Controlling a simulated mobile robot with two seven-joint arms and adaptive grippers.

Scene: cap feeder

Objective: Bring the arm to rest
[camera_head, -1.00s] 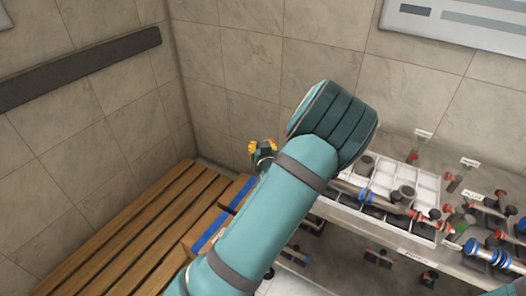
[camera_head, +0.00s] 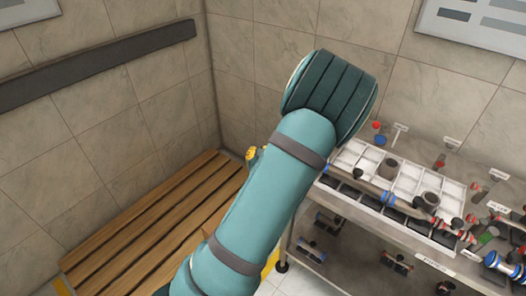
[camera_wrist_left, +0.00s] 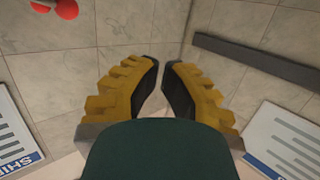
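My left arm (camera_head: 262,200), teal with dark bands, rises from the bottom middle of the head view and hides much of the corner behind it. Only a bit of my left gripper (camera_head: 252,153), yellow, shows past the arm's left edge. In the left wrist view, both yellow fingers with dark pads of the left gripper (camera_wrist_left: 161,66) lean toward each other. A small gap is left between their tips, and nothing is held there. Tiled wall shows behind them. My right gripper is in neither view.
A slatted wooden bench (camera_head: 150,225) stands left of the arm. At right, a grey cart (camera_head: 440,262) carries a white compartment tray (camera_head: 408,180) and several small parts. The wall has a dark rail (camera_head: 100,65). A red ball (camera_wrist_left: 67,9) shows in the left wrist view.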

